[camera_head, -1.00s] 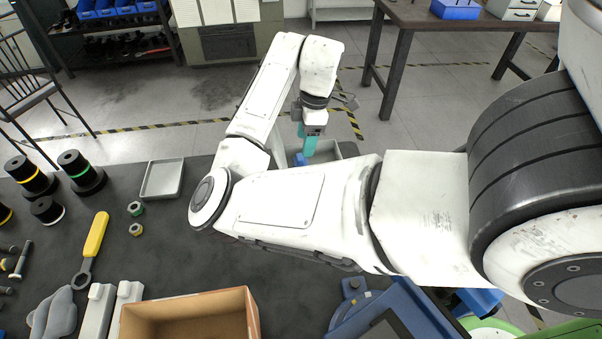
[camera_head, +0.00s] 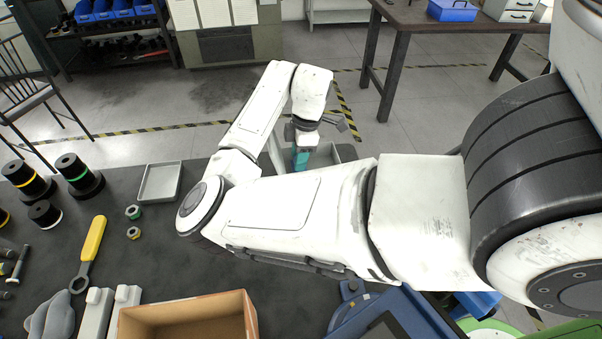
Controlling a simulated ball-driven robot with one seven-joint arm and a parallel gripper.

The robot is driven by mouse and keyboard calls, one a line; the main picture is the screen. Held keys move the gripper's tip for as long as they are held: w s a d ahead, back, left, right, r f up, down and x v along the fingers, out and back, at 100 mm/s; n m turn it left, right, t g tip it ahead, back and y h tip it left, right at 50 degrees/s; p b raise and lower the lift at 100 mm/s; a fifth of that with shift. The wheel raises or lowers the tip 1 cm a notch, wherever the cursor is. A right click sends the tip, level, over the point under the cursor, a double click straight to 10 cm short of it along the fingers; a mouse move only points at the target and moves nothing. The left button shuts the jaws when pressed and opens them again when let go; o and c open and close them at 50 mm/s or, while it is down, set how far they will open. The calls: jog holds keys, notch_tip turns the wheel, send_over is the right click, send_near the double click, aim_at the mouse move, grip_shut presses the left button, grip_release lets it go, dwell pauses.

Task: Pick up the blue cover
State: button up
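My gripper (camera_head: 300,160) points down at the far edge of the dark table, with its teal finger low at a grey tray (camera_head: 348,151). My own forearm hides most of that tray and the area below the fingers. I cannot make out the blue cover clearly. A small blue piece showed beside the finger a second ago and is now hidden or merged with the finger. I cannot tell whether the fingers are open or shut, or whether they touch anything.
An empty grey tray (camera_head: 160,183) lies left of my arm, near two small nuts (camera_head: 133,212). Black spools (camera_head: 77,172), a yellow-handled wrench (camera_head: 92,240) and an open cardboard box (camera_head: 190,318) stand on the table (camera_head: 150,260). A blue-framed device (camera_head: 395,318) is at the front.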

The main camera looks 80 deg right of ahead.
grip_shut()
jog(key=shift+r, duration=0.1)
